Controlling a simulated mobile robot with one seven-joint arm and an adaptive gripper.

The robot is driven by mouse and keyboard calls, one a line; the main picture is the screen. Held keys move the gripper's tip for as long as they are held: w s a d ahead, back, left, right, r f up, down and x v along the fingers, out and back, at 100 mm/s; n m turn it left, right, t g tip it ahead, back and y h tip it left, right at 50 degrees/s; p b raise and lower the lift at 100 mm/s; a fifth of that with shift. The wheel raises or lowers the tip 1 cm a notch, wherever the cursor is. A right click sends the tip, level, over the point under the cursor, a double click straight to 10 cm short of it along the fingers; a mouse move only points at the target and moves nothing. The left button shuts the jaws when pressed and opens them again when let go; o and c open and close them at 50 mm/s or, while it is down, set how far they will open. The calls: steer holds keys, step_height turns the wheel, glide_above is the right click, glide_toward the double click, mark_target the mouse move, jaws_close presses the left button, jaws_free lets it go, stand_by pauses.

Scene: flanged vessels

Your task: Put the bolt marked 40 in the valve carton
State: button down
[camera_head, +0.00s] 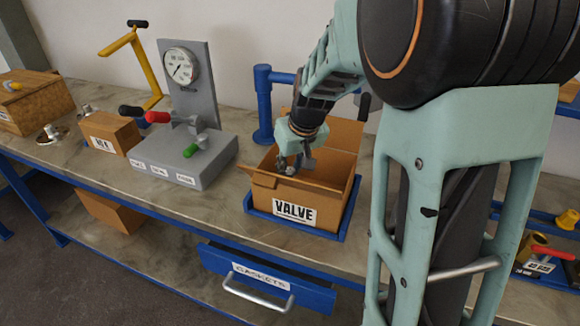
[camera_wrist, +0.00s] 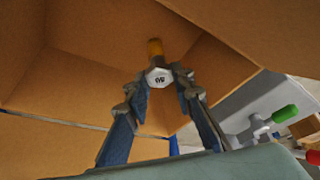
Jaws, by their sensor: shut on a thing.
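The open cardboard carton labelled VALVE (camera_head: 294,212) stands in a blue tray on the bench. My gripper (camera_head: 290,168) reaches down into the carton's open top, above the front wall's inner side. In the wrist view, my gripper (camera_wrist: 161,84) is shut on a bolt (camera_wrist: 158,76). The carton's brown inner walls (camera_wrist: 80,40) surround the bolt. I cannot tell whether the bolt touches the carton's floor.
The carton's flaps stand open around the rim. A grey gauge stand (camera_head: 185,160) with red and green handles is left of it. A blue drawer labelled GASKETS (camera_head: 265,280) juts out below the bench.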

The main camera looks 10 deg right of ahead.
steer(key=shift+f+b, duration=0.5)
steer(key=shift+f, duration=0.05)
steer(key=c, duration=1.6)
jaws_free()
steer(key=shift+r, duration=0.1)
